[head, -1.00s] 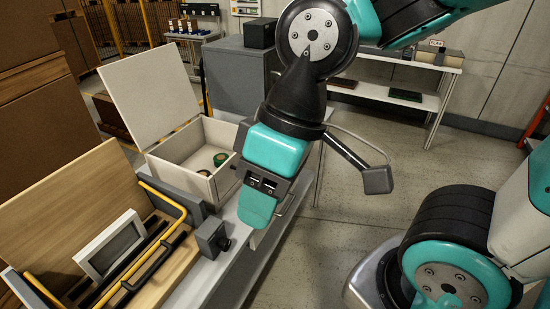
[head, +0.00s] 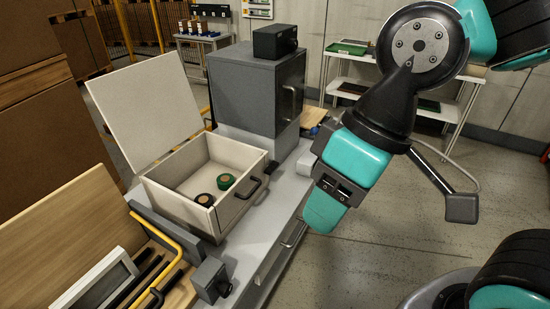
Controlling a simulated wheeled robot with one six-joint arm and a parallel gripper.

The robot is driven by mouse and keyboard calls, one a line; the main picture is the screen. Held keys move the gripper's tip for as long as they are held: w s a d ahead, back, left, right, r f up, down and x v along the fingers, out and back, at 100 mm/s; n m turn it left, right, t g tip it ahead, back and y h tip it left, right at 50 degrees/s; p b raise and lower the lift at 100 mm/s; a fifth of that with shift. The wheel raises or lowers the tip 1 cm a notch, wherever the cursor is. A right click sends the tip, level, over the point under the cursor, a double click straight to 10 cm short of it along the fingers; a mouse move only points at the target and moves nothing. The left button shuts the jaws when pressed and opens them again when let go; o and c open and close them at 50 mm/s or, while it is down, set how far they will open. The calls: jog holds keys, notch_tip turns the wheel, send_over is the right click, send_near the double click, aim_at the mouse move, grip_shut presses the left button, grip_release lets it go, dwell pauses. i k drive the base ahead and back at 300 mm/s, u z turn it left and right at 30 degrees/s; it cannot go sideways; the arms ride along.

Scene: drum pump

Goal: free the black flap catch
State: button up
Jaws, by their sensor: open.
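My gripper (head: 325,208), teal with a dark slotted block, hangs in front of the bench, right of the pale box (head: 178,208). It is open, with nothing seen in it; its fingertips are hard to make out. The black flap catch cannot be picked out with certainty. A black loop handle (head: 250,187) sits on the box's front right. A dark block with a round knob (head: 211,280) stands at the bench's near edge. My gripper is apart from both. The box's pale lid (head: 145,100) stands raised.
A grey cabinet (head: 250,90) with a black case (head: 275,41) on top stands behind. A yellow bar (head: 165,238) and wooden board (head: 65,220) are at left.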

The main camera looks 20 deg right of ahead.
aim_at(270, 168)
jog(key=z, duration=0.05)
jog(key=k, duration=1.2)
jog(key=z, duration=0.55)
jog(key=i, duration=1.4)
jog(key=u, duration=0.3)
